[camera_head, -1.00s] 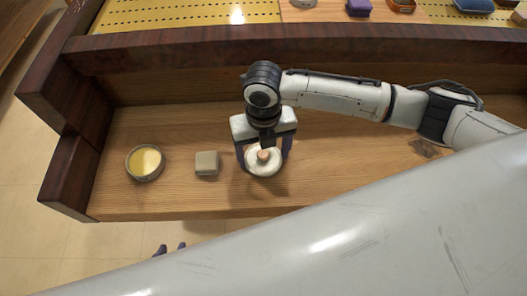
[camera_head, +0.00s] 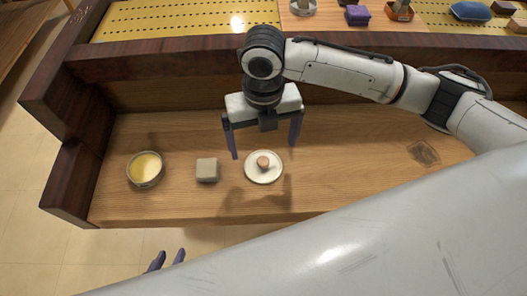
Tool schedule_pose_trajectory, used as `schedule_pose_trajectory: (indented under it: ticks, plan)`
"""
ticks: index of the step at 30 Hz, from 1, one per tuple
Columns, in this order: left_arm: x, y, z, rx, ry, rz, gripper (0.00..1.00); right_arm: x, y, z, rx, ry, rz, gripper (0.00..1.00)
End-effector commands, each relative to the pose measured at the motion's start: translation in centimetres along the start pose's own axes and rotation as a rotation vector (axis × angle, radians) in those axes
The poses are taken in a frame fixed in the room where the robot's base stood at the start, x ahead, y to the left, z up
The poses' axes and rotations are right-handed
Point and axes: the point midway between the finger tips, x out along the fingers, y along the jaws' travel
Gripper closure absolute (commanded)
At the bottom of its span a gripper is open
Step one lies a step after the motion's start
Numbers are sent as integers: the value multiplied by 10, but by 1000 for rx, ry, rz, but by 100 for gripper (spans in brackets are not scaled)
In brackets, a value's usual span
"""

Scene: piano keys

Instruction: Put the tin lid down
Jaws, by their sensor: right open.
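The tin lid (camera_head: 254,175), a white disc with a copper-brown knob (camera_head: 263,162), lies flat on the wooden ledge, knob up. My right gripper (camera_head: 264,149) is open and empty above it, its purple fingers spread wide and apart from the lid. The open round tin (camera_head: 146,170), pale yellow inside, stands on the ledge at the left. My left gripper (camera_head: 169,259) shows only its two purple fingertips at the lower edge, apart with nothing seen between them; my large white arm link hides the rest.
A small grey-beige block (camera_head: 207,170) sits between tin and lid.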

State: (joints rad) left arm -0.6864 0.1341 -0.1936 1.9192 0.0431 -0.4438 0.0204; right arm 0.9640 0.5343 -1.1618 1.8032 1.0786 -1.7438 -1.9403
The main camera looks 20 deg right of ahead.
Motion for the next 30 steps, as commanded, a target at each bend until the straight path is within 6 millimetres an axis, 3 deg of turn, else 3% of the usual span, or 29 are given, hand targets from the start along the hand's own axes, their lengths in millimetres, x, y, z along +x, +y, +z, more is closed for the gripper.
schedule_pose_trajectory:
  ticks: [3,9,30]
  plan:
    - [-1,-1,0,-1,0,-2,69,-21,0,0,-2,-2,1,5]
    - [-1,-2,-1,-2,0,-3,69,-35,0,0,-1,0,1,5]
    - [1,-2,-5,0,8,-4,69,-36,0,-1,-1,2,0,5]
